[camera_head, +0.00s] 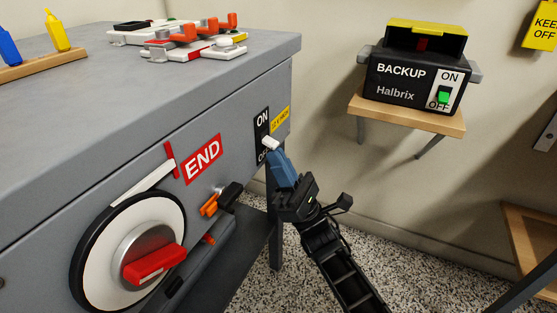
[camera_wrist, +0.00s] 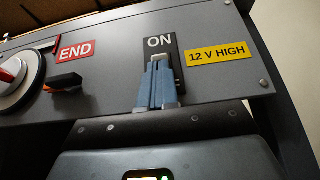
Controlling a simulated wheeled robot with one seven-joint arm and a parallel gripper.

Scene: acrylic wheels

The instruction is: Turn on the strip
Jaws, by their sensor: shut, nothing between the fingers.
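A black switch plate (camera_head: 262,122) marked ON at the top and OFF at the bottom is on the grey bench's front panel. Its white lever (camera_head: 270,143) sticks out in front of the plate, and I cannot tell for sure which way it is set. My gripper (camera_head: 280,160) is shut and empty, with its blue fingertips right at the lever from below. In the wrist view the fingers (camera_wrist: 158,82) cover the lower plate and the OFF label, and a bit of the white lever (camera_wrist: 160,57) shows above them. I cannot tell whether they touch it.
A yellow label (camera_wrist: 218,50) reads 12 V HIGH beside the plate. Left are a red END sign (camera_head: 202,159), a large dial with a red handle (camera_head: 155,265) and orange-black connectors (camera_head: 209,207). A BACKUP box (camera_head: 412,80) with a green switch stands on a wall shelf. Devices with orange parts (camera_head: 200,35) lie on the bench.

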